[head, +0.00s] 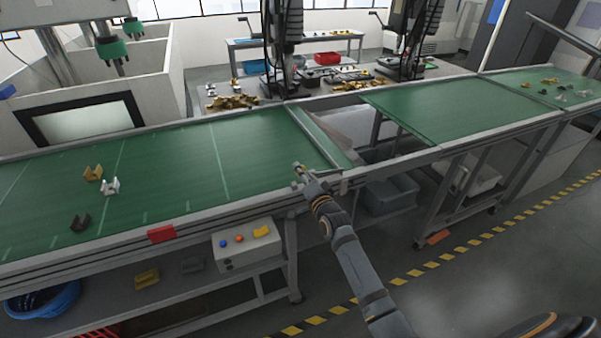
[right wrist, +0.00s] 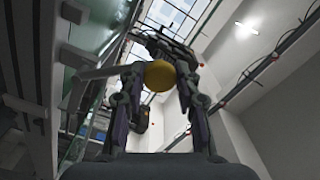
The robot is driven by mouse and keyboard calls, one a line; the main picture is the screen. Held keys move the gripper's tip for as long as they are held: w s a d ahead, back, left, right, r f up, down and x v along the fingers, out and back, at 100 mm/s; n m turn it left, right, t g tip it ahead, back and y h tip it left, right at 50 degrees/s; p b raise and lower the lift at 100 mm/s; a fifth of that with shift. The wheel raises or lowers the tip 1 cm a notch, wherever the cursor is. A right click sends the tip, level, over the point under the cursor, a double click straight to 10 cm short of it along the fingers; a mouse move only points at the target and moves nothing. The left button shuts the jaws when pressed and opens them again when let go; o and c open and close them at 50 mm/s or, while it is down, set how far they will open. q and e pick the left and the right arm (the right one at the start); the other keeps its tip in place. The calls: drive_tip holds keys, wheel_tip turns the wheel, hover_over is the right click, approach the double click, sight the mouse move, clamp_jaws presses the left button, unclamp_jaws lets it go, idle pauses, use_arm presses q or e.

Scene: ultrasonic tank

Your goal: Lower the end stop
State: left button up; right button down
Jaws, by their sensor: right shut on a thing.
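A metal crossbar (head: 313,139), which looks like the end stop, runs across the green conveyor (head: 180,160) at its right end, beside an open gap. Whether it is raised or lowered is hard to tell. My right gripper (head: 302,170) is at the near end of this bar, at the conveyor's front edge. In the right wrist view a round yellow knob (right wrist: 160,75) sits between the two fingers of my right gripper (right wrist: 159,82), which are shut on it. A pale bar (right wrist: 105,72) reaches toward the knob from the left. My left gripper is out of view.
Brown, white and dark parts (head: 93,173) lie on the belt at left. A control box (head: 246,247) with buttons and a red block (head: 161,233) are on the conveyor's front side. A second green belt (head: 460,110) lies beyond the gap. A grey bin (head: 390,195) stands below.

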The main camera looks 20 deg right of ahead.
drive_tip(key=shift+r, duration=0.1)
drive_tip(key=c, duration=0.9)
unclamp_jaws()
drive_tip(key=shift+d, duration=0.1)
drive_tip(key=shift+c, duration=0.2)
drive_tip(key=s, duration=1.2)
drive_tip(key=shift+d, duration=0.15)
